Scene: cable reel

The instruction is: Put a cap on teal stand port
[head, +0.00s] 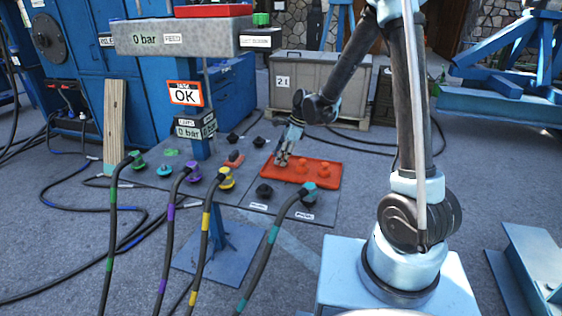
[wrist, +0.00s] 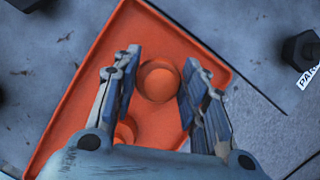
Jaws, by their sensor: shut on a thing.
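My gripper (head: 283,160) is over the left end of an orange tray (head: 328,175) in the head view. In the wrist view, my gripper (wrist: 155,85) has its two fingers on either side of a round orange cap (wrist: 158,80), shut on it, above the tray (wrist: 60,130). A second orange cap (wrist: 125,131) is partly hidden behind my gripper. In the head view, orange caps (head: 300,168) stand in the tray. A teal round fitting (head: 164,170), apparently the teal stand port, is on the grey plate at left, with no cable in it.
Cables with green (head: 136,160), purple (head: 192,177) and yellow (head: 226,179) connectors rise at the left plate. A teal-banded cable (head: 272,235) ends at a connector in front of the tray. Dark fittings (head: 264,191) are near the tray.

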